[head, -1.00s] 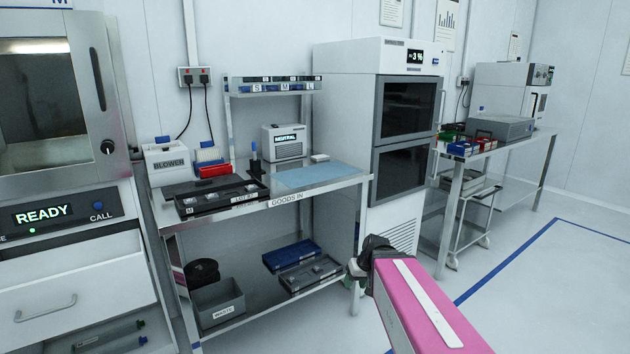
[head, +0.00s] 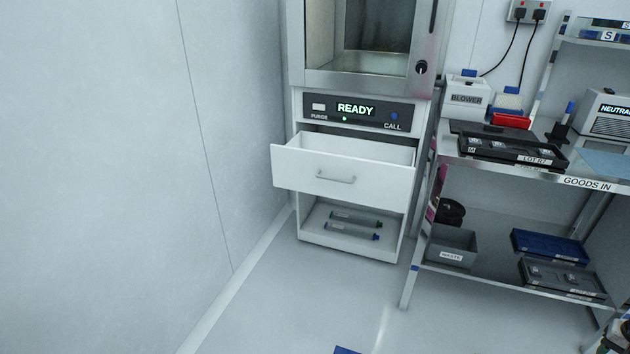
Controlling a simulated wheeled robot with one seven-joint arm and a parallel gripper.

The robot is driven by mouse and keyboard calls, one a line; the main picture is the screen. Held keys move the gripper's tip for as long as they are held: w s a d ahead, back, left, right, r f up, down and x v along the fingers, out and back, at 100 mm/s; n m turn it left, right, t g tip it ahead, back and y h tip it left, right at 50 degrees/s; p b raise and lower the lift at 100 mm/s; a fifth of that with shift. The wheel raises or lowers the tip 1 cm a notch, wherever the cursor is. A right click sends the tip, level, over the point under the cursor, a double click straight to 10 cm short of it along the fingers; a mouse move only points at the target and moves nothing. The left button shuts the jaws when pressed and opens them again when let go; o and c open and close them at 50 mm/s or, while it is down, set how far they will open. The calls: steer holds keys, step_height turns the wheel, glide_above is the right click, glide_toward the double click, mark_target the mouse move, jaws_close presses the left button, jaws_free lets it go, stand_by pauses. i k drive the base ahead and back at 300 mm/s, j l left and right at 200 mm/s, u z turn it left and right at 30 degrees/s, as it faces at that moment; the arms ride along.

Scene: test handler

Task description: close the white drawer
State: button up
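Part of my gripper (head: 611,338) shows at the bottom right corner, cut off by the picture edge. It is well to the right of the drawer and apart from it. Whether its fingers are open or shut cannot be seen.
Below the drawer, an open bay holds two grey cylinders (head: 354,223). To the right stands a steel GOODS IN bench (head: 550,178) with a tray and a grey waste bin (head: 452,247). A bare wall is at left.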

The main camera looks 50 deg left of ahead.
mark_target(376, 175)
steer(key=u, duration=2.3)
